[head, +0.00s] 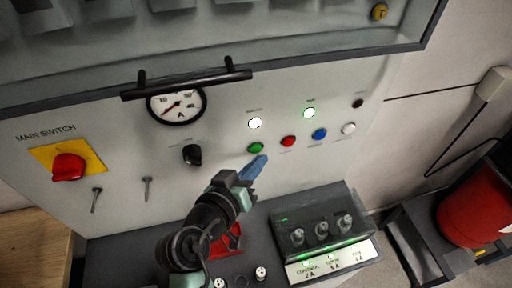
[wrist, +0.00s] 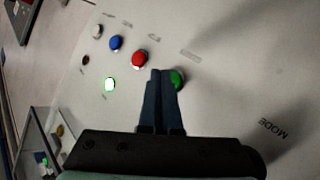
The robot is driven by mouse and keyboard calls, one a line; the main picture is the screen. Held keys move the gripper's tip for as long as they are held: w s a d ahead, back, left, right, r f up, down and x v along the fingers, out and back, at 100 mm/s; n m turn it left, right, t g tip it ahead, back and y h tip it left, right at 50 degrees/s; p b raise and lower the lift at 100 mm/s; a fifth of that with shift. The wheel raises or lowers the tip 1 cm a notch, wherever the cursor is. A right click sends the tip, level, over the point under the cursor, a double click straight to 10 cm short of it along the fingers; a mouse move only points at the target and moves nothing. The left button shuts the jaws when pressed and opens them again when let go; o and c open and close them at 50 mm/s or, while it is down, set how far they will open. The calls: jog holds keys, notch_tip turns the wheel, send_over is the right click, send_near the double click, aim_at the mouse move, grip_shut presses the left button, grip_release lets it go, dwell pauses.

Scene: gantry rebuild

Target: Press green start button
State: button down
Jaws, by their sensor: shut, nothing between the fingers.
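The green button (head: 256,148) is the leftmost in a row of round buttons on the pale panel. It also shows in the wrist view (wrist: 178,78), partly hidden behind the fingertips. My gripper (head: 262,158) is shut and empty. Its blue fingertips are just below and right of the green button in the head view. In the wrist view the closed fingers (wrist: 162,74) overlap the button's left side. I cannot tell whether they touch it.
Beside it are a red button (head: 289,141), a blue button (head: 320,134) and a white button (head: 348,128). Two lit lamps (head: 255,123) (head: 309,112) sit above. A black knob (head: 193,155) is left. A fuse box (head: 323,240) stands below right. A black handle (head: 188,83) juts out above.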

jog(key=shift+s+d, duration=0.25)
jog(key=shift+s, duration=0.55)
jog(key=shift+s+d, duration=0.25)
jog(key=shift+s, duration=0.55)
jog(key=shift+s+d, duration=0.25)
jog(key=shift+s, duration=0.55)
